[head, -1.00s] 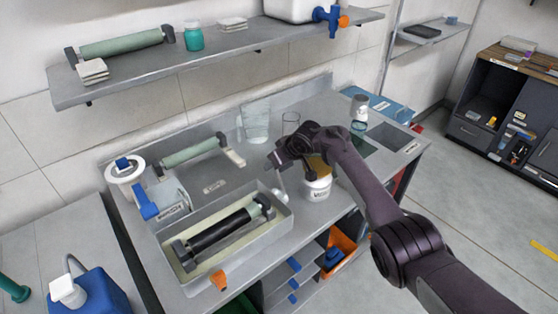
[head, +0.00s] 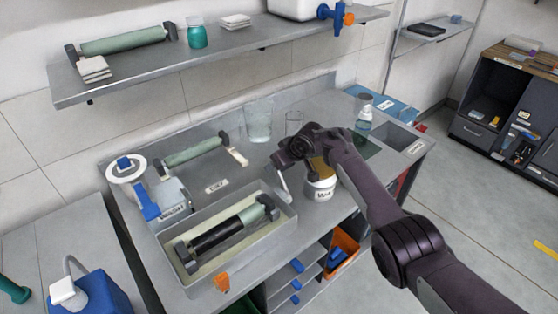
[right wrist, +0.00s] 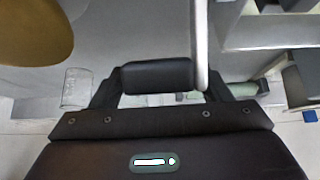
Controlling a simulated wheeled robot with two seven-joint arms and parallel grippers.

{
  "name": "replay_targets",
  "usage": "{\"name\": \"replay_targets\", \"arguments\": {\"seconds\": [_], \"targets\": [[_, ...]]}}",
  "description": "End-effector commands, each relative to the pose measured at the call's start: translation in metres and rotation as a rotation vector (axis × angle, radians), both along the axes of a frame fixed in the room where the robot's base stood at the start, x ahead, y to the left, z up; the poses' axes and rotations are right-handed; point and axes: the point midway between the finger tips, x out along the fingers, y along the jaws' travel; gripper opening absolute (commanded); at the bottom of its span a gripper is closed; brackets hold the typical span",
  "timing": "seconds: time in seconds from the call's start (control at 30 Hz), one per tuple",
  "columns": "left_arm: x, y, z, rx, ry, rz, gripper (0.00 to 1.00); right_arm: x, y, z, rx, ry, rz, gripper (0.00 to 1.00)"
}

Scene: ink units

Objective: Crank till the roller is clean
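The roller (head: 222,236) lies in a grey wash tray (head: 290,226) on the bench. Most of its length is black; the right end is pale green. The silver crank arm (head: 284,187) stands at the tray's right end and rises to my right gripper (head: 280,164). In the right wrist view, the dark crank handle (right wrist: 158,76) lies between the fingers of my right gripper (right wrist: 160,88), with the silver rod (right wrist: 201,45) beside it. The gripper appears shut on the handle. My left gripper is in neither view.
A labelled white jar (head: 319,189) stands close right of the crank, under my right arm. A clear beaker (head: 258,122) and a glass (head: 293,122) stand behind. A second green roller (head: 195,152) rests at the back left. An orange clip (head: 220,281) is on the tray's front.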

Motion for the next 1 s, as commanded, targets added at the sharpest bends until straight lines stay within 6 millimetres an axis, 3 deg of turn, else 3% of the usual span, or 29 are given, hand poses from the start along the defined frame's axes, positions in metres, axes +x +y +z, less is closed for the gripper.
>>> {"name": "replay_targets", "arguments": {"seconds": [0.63,1.0], "targets": [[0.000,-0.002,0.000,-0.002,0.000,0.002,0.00,-0.001,0.002,0.002,0.002,-0.001,0.005,0.74],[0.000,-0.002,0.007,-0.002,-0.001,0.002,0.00,-0.019,-0.010,0.031,0.004,-0.002,0.006,0.74]]}}
